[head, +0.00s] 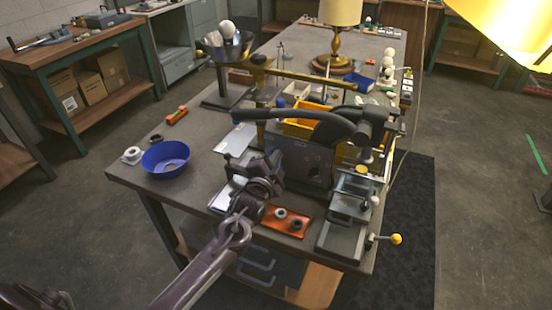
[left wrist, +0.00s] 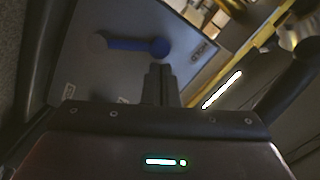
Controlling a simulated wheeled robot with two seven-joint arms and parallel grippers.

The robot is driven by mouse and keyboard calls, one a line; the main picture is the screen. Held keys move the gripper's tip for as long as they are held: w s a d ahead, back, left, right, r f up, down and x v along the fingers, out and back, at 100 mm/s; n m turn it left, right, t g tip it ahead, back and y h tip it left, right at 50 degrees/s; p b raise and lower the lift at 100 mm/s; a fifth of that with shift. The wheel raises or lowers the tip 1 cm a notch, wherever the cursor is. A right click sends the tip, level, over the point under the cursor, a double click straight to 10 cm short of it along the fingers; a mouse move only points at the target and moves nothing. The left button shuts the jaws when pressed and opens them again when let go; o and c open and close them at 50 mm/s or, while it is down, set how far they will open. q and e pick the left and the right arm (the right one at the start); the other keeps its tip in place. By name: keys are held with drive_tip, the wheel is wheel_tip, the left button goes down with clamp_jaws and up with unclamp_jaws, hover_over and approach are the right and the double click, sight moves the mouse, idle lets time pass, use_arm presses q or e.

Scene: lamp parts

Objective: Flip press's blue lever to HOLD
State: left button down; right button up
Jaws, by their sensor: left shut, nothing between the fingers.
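The blue lever (left wrist: 135,45) lies across a grey panel (left wrist: 80,70) in the left wrist view, with a round blue end at the right and a darker round spot at its left end. My left gripper (left wrist: 158,72) is shut and empty. Its fingertips appear just below the lever's right end; whether they touch it I cannot tell. My right gripper is not in view.
An orange tray (head: 285,222) with small round parts lies at the front edge. Yellow bins (head: 300,129) and a brass bar (head: 305,78) are close behind the gripper.

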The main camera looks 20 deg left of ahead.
use_arm(q)
drive_tip(key=s+b, duration=0.1)
drive_tip(key=s, duration=0.6)
drive_tip(key=shift+s+d+r, duration=0.15)
drive_tip(key=shift+s, duration=0.2)
